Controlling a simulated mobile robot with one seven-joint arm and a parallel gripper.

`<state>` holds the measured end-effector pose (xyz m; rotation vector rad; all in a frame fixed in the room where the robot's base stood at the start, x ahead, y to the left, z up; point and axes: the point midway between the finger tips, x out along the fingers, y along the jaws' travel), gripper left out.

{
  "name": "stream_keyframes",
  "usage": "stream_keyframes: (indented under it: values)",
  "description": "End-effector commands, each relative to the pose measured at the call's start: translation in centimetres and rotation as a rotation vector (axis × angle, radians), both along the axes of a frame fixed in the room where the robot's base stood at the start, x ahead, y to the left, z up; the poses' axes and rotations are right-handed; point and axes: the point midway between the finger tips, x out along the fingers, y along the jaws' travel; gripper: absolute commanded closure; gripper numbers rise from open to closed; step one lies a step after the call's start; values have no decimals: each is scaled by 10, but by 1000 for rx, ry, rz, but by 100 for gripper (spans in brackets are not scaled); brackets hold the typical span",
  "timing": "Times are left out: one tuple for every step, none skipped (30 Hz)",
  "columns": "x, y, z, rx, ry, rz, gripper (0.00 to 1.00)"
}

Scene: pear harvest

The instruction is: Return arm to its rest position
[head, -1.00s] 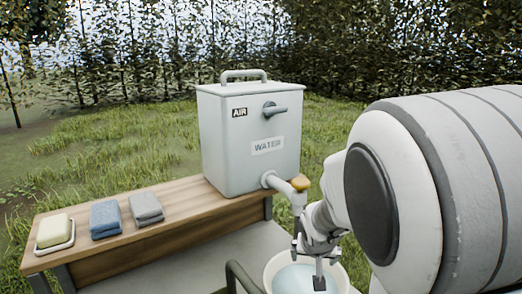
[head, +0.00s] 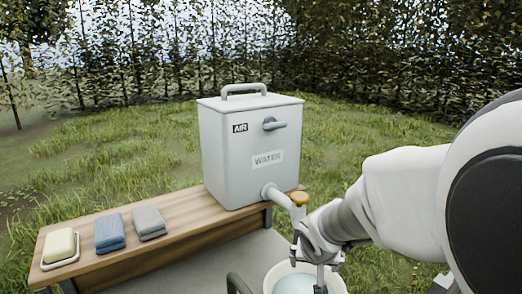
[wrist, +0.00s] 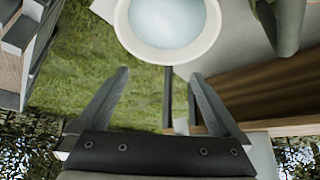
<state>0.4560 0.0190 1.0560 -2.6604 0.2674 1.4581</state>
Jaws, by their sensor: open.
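My gripper (head: 318,268) is above the white basin at the lower right of the head view, beside the water tank's spout. In the wrist view my gripper (wrist: 158,98) shows two spread fingers with nothing between them. The basin (wrist: 210,42) shows at the top of that view, with pale blue water inside. In the head view my forearm covers the right side, and the basin (head: 272,272) is partly hidden behind my gripper.
A grey water tank (head: 250,140) with a tan-knobbed spout (head: 280,198) stands on a wooden bench (head: 180,213). Soap on a dish (head: 60,246), a blue towel (head: 109,232) and a grey towel (head: 148,221) lie to its left. Grass and a hedge are behind.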

Motion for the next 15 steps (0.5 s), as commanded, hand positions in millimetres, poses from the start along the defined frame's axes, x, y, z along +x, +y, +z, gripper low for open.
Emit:
stream_keyframes:
  values:
    - [-3, -2, 1, 8, 4, -4, 0]
    - [-5, -3, 3, 14, 8, -6, 0]
    - [-9, -5, 5, 23, 15, -4, 0]
    - [-13, -7, 7, 32, 22, -7, 0]
    - [-17, -8, 9, 41, 28, -5, 0]
    - [-24, -11, 12, 54, 39, -4, 0]
    - [-29, -12, 16, 64, 45, -2, 0]
    - [-35, -14, 19, 73, 52, 0, 0]
    - [-42, -16, 24, 85, 60, 5, 0]
    - [-48, -17, 28, 94, 65, 10, 0]
    - [-54, -18, 32, 100, 69, 16, 0]
    - [-62, -20, 37, 109, 74, 22, 0]
    - [-68, -21, 42, 114, 76, 30, 0]
    - [-74, -21, 46, 119, 79, 36, 0]
    - [-82, -23, 52, 125, 80, 45, 0]
